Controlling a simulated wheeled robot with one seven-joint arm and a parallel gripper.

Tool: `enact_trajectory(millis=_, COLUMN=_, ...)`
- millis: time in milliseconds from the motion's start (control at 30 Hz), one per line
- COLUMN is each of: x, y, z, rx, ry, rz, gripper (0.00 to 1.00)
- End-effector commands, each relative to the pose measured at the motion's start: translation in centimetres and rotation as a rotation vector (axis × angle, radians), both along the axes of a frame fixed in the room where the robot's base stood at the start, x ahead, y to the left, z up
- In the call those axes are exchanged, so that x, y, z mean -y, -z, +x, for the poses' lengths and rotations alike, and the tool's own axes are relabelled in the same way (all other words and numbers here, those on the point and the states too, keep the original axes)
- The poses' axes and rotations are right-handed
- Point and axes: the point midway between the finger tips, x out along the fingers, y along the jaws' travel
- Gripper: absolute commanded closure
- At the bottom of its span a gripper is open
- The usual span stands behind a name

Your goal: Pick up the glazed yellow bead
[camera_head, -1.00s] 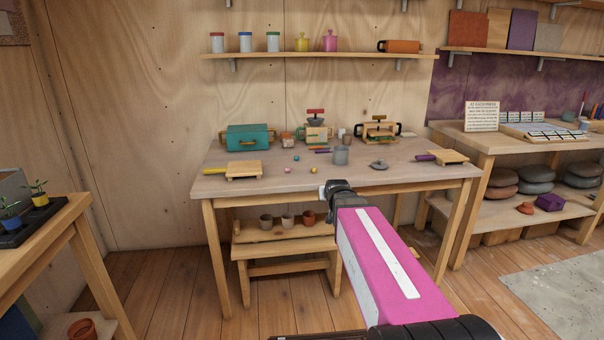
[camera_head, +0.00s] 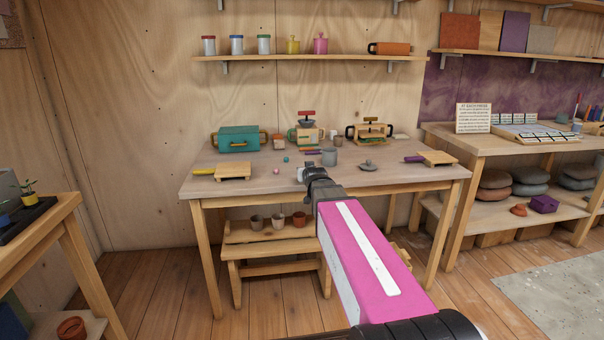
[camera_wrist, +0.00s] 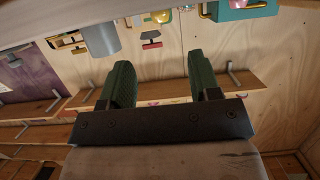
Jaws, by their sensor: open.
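The glazed yellow bead does not show in the head view now; my gripper (camera_head: 303,173) covers the part of the table (camera_head: 400,181) where it showed earlier. A pink bead (camera_head: 276,171) and a teal bead (camera_head: 286,159) lie on the tabletop just left of my gripper. In the wrist view my gripper (camera_wrist: 163,68) has its two green fingers wide apart, with nothing held between them.
A grey mug (camera_head: 329,157) stands just behind my gripper, and a grey lid (camera_head: 368,166) lies to its right. Wooden boards (camera_head: 233,172) (camera_head: 438,158) lie at both sides. A teal box (camera_head: 239,139) stands at the back left. The front strip of the table is clear.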

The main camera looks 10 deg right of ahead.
Motion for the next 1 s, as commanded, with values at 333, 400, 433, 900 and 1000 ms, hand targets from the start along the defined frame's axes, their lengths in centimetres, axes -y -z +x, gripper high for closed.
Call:
enact_trajectory(millis=333, x=0.0, y=1.3, z=4.1, rx=-0.001, ry=0.000, rz=0.000, gripper=0.43)
enact_trajectory(millis=400, x=-0.1, y=1.4, z=4.5, rx=-0.001, ry=0.000, rz=0.000, gripper=0.43)
enact_trajectory(millis=433, x=-0.1, y=1.5, z=4.7, rx=-0.002, ry=0.000, rz=0.000, gripper=0.43)
enact_trajectory(millis=900, x=-0.2, y=2.8, z=8.9, rx=-0.001, ry=0.000, rz=0.000, gripper=0.43)
enact_trajectory(millis=1000, x=-0.2, y=2.8, z=8.8, rx=-0.001, ry=0.000, rz=0.000, gripper=0.43)
